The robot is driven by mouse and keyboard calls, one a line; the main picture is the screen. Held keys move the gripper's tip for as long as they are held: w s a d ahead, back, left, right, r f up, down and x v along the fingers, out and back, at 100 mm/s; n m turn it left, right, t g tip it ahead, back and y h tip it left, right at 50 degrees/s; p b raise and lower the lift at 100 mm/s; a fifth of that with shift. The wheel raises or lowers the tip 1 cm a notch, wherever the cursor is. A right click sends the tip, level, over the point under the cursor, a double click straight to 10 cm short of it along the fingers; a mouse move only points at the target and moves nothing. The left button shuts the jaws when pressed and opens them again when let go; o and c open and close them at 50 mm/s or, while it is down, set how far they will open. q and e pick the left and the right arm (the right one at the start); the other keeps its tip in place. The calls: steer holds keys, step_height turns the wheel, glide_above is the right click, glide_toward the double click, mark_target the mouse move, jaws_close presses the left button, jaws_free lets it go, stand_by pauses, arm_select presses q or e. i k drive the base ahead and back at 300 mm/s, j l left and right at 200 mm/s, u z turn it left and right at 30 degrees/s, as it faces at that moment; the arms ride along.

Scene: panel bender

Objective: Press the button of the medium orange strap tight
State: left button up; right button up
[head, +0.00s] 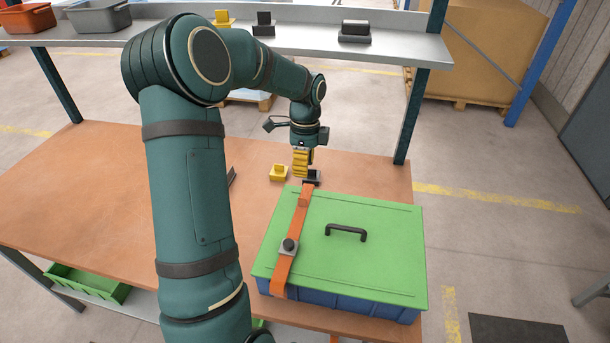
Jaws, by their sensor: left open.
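An orange strap (297,222) runs front to back across the left part of a green lid (380,235) on a blue box (340,301). A grey buckle with a dark round button (288,245) sits on the strap near the lid's front edge. My left gripper (302,172), with yellow fingers, points down near the far end of the strap, behind the lid. It is open, and I see nothing held in it. It is well away from the button. Whether its fingertips touch anything is unclear. My right gripper is out of view.
A black handle (346,232) rises from the lid. A shelf (300,45) crosses behind; its post (412,115) stands at the table's back right. The brown tabletop (70,190) is clear at left.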

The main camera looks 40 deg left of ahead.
mark_target(288, 245)
steer(key=k, duration=1)
